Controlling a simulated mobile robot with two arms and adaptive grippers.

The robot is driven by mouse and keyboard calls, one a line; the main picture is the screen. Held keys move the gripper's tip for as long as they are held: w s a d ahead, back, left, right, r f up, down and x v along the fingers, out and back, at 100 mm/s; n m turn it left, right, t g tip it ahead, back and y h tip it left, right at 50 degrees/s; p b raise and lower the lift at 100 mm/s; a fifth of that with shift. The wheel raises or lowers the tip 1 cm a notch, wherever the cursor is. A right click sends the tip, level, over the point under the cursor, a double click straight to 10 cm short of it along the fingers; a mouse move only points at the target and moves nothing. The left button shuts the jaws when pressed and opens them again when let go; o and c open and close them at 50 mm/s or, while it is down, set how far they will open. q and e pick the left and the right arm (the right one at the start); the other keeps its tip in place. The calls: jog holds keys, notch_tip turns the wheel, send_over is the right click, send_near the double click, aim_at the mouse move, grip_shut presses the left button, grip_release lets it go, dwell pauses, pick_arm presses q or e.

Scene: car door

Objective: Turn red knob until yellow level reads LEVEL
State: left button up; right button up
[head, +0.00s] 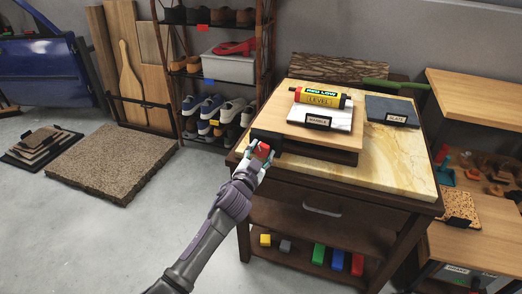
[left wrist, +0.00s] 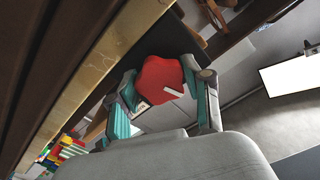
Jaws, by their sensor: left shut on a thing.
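The yellow level (head: 318,99) has red ends and lies on a white marble slab (head: 341,125), on a wooden board. Its front is marked LEVEL, and a blue label on top seems to end in LOW. The red knob (head: 264,148) is on a dark block at the board's left front corner. My left gripper (head: 257,156) is shut on it. In the left wrist view, the red knob (left wrist: 162,82), with a white mark, sits between the teal-padded fingers of my left gripper (left wrist: 167,96). My right gripper is not in view.
The board rests on a table (head: 390,177) with a pale stone top. A slate slab (head: 390,108) lies to the right. Shoe shelves (head: 215,75) stand behind left. Coloured blocks sit on the table's lower shelf. The floor at left front is clear.

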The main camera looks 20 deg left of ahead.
pick_arm(q)
jog(key=m, duration=0.3)
jog(key=shift+p, duration=0.3)
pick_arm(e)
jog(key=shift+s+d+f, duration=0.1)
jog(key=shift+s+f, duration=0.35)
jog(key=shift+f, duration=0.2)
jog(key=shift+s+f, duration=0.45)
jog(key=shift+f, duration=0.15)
pick_arm(q)
jog(key=o, duration=1.2)
jog(key=shift+c, duration=0.2)
jog(key=shift+s+f, duration=0.1)
jog(key=shift+s, duration=0.45)
jog(key=s, duration=1.1)
jog(key=shift+a, duration=0.15)
